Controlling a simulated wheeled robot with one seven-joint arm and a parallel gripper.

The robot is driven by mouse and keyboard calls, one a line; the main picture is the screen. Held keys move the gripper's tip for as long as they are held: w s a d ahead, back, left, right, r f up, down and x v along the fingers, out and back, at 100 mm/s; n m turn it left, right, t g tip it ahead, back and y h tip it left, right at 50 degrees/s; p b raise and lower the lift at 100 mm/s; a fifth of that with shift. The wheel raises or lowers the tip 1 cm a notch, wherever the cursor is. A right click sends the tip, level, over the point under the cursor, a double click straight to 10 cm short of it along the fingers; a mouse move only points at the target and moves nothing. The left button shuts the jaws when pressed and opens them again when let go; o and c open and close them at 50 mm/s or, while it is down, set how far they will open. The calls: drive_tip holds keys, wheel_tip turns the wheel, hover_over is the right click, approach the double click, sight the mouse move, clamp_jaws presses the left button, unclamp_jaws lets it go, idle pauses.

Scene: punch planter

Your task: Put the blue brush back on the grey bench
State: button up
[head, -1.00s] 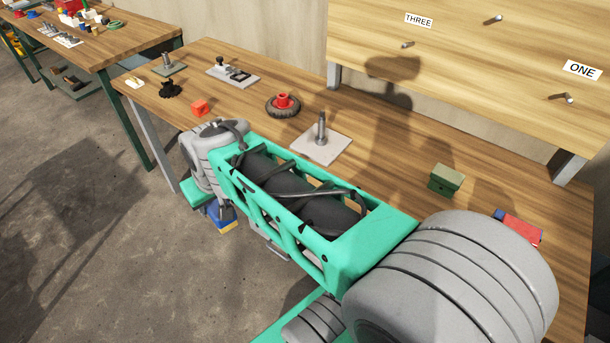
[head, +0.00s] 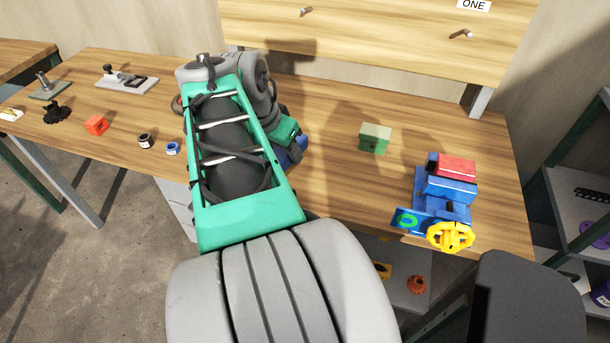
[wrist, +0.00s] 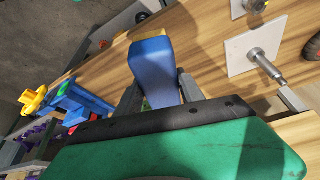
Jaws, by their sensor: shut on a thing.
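My gripper (wrist: 160,92) is shut on the blue brush (wrist: 152,72), which shows between its two fingers in the wrist view. The brush has a blue body and a yellow end pointing away from the gripper. In the head view only a bit of the blue brush (head: 298,152) shows beside my gripper (head: 284,135); my arm hides the rest. The grey bench (head: 330,185) has a wooden top and grey legs. The brush is over this top. I cannot tell whether it touches it.
A green block (head: 375,138) stands right of my gripper. A blue vise with a yellow handwheel (head: 450,237) and a red block (head: 457,165) are further right. A black jar (head: 145,140), a blue ring (head: 172,148) and a red block (head: 96,125) are left. Bare wood lies around the green block.

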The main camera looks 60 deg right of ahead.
drive_tip(key=s+d+m+g, duration=0.2)
drive_tip(key=s+m, duration=0.4)
drive_tip(key=s, duration=0.4)
drive_tip(key=shift+y, duration=0.4)
drive_tip(key=w+d+f, duration=0.4)
drive_tip(key=w, duration=0.1)
drive_tip(key=w+d+f, duration=0.4)
drive_tip(key=d+f, duration=0.1)
drive_tip(key=shift+w+d, duration=0.15)
drive_tip(key=shift+w, duration=0.2)
wheel_tip(320, 180, down, 4)
drive_tip(key=shift+w+d+r+p, duration=0.15)
drive_tip(key=shift+r+p, duration=0.1)
drive_tip(key=shift+p, duration=0.4)
drive_tip(key=shift+f+b, duration=0.3)
drive_tip(key=shift+f, duration=0.05)
drive_tip(key=o, duration=1.5)
drive_tip(key=shift+r, duration=0.1)
drive_tip(key=shift+c, duration=0.2)
